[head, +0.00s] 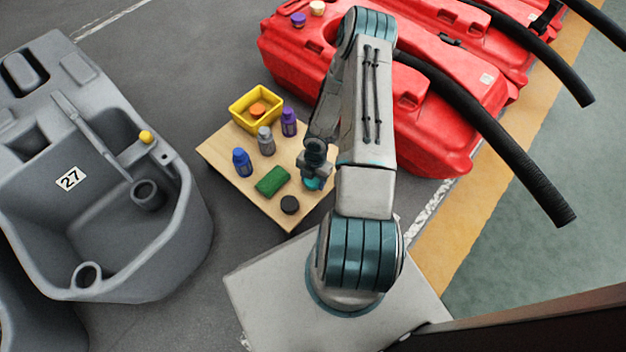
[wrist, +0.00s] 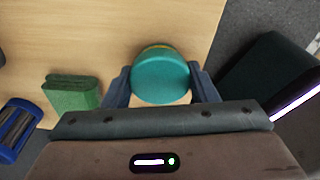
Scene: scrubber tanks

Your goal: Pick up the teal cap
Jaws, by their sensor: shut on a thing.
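The teal cap (wrist: 161,75) is round and sits between the two fingers of my gripper (wrist: 160,90) in the wrist view. My gripper is shut on it, with one finger on each side. In the head view the teal cap (head: 312,183) shows just below my gripper (head: 314,172), over the right part of the small wooden table (head: 226,158). A thin yellowish edge shows at the cap's far side in the wrist view. I cannot tell whether the cap touches the tabletop.
A grey tank (head: 110,240) stands left, red tanks (head: 440,120) behind right.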

